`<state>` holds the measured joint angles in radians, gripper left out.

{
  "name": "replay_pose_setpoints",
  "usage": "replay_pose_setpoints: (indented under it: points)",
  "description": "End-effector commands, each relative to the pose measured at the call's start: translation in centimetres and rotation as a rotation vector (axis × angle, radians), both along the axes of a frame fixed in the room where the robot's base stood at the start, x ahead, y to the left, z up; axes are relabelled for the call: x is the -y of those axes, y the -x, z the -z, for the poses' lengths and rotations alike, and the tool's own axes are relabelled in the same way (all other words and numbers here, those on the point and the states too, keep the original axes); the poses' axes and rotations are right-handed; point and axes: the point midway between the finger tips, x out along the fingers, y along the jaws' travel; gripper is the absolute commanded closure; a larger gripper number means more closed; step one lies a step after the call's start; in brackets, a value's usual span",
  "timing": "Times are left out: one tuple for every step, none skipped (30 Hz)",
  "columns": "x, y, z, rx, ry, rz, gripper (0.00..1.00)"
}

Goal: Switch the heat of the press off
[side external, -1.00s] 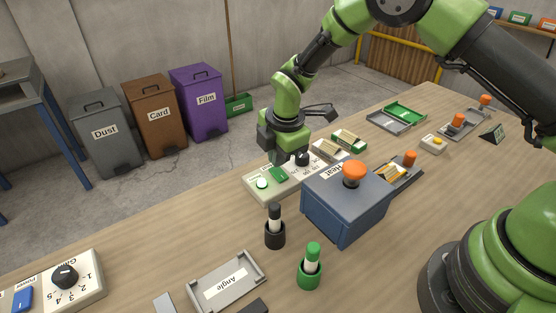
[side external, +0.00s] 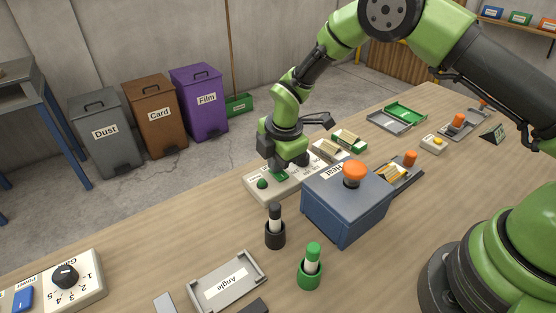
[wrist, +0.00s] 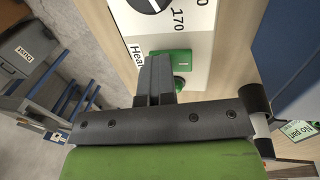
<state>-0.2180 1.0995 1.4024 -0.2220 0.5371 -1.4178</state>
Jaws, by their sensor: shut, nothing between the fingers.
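The pale heat control panel (side external: 259,193) lies on the bench beside the blue press box (side external: 345,208) with its orange knob (side external: 354,171). The panel's green switch (side external: 280,176) is just under my gripper (side external: 283,168); it also shows in the wrist view (wrist: 184,60). The round lamp (side external: 262,184) on the panel is dark green, not glowing. In the wrist view my gripper (wrist: 156,65) is shut and empty, its fingertips over the switch's edge; contact cannot be told. The black and white dial (wrist: 152,3) shows partly at the top there.
A black marker in a stand (side external: 275,232) and a green one (side external: 310,270) stand in front of the press. The angle tray (side external: 228,283) lies nearer. Bare bench lies left of the panel.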

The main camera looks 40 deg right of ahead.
Motion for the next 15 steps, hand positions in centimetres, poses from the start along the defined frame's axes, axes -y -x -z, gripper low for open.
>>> replay_pose_setpoints:
  points:
    - [0.0, 0.6, 0.2, -0.013, 0.002, 0.001, 1.00]
    - [0.0, 0.7, 0.2, -0.014, 0.002, 0.001, 1.00]
    - [0.0, 1.0, 0.2, -0.015, 0.003, 0.002, 1.00]
    - [0.0, 1.1, 0.1, -0.014, 0.002, 0.001, 1.00]
    - [0.0, 1.2, 0.1, -0.014, 0.002, 0.000, 1.00]
    - [0.0, 1.3, 0.1, -0.013, 0.002, 0.000, 1.00]
    - [0.0, 1.4, 0.1, -0.013, 0.002, 0.000, 1.00]
    - [0.0, 1.5, 0.1, -0.013, 0.002, 0.001, 1.00]
    - [0.0, 1.6, 0.0, -0.013, 0.002, 0.001, 1.00]
    - [0.0, 1.6, 0.0, -0.012, 0.002, 0.001, 1.00]
    - [0.0, 1.6, 0.0, -0.011, 0.001, 0.001, 1.00]
    - [0.0, 1.6, 0.0, -0.010, 0.001, 0.001, 1.00]
    - [0.0, 1.6, 0.0, -0.010, 0.001, 0.001, 1.00]
    - [0.0, 1.6, 0.0, -0.009, 0.001, 0.001, 1.00]
    - [0.0, 1.6, 0.0, -0.009, 0.001, 0.001, 1.00]
